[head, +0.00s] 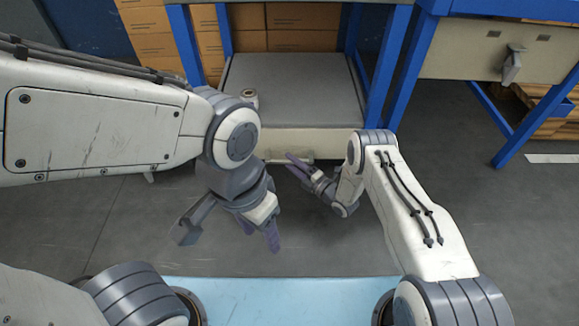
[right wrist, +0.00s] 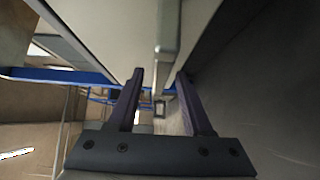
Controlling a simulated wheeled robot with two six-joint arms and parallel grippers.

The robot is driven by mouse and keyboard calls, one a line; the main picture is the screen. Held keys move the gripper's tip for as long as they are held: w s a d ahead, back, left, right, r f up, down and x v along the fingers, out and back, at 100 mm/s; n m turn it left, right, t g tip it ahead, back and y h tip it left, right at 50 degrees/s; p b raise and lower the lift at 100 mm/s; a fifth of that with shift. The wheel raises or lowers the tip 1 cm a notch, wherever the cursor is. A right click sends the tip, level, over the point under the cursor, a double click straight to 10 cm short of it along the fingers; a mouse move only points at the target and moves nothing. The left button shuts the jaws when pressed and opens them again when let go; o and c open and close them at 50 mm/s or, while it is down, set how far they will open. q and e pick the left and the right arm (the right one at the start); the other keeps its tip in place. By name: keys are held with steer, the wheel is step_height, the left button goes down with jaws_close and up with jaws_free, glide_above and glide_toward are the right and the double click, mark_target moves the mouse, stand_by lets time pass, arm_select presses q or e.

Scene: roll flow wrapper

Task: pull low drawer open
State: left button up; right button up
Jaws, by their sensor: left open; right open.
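The low drawer (head: 330,143) has a worn cream front under a grey top, between blue legs. Its front also fills the top of the right wrist view (right wrist: 100,35). I cannot tell for sure whether it is fully shut. A pale bar handle (right wrist: 167,35) sticks out from the front in the right wrist view. My right gripper (head: 289,162) is open at the drawer front's lower edge. In the right wrist view, the handle lies between its fingers' lines, near the tips; contact is unclear. My left gripper (head: 230,241) is open and empty above the floor, left of the right gripper.
A small roll (head: 250,97) sits on the grey top (head: 300,85). Cardboard boxes (head: 300,20) stand behind. A second blue-legged bench (head: 480,55) with a handled drawer front stands at the right. The grey floor (head: 320,245) before the drawer is clear.

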steer(key=shift+w+a, duration=0.45)
steer(key=shift+a, duration=0.05)
jaws_close()
stand_by(1.2)
